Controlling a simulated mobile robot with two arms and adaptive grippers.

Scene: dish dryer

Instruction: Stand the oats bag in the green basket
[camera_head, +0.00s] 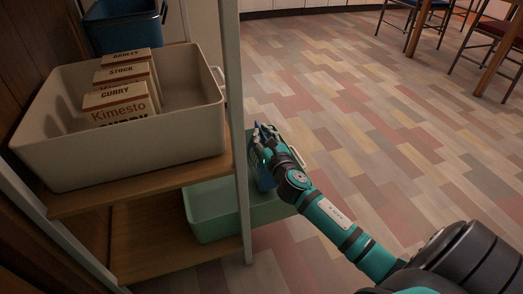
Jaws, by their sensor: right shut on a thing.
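The green basket (216,214) stands on the lower shelf, partly hidden behind the shelf's white post and my right arm. My right gripper (264,140) is at the basket's right part, beside the post. It is shut on a blue thing, which I take for the oats bag (265,178). Only a narrow part of the bag shows, and its lower end appears to be in or just over the basket. I cannot tell whether it touches the basket floor. My left gripper is not in view.
A white post (236,110) rises close to my right gripper. On the shelf above, a cream basket (150,150) holds several boxes (118,100), with a dark blue basket (122,32) behind it. Chairs stand far off at upper right; the tiled floor between is clear.

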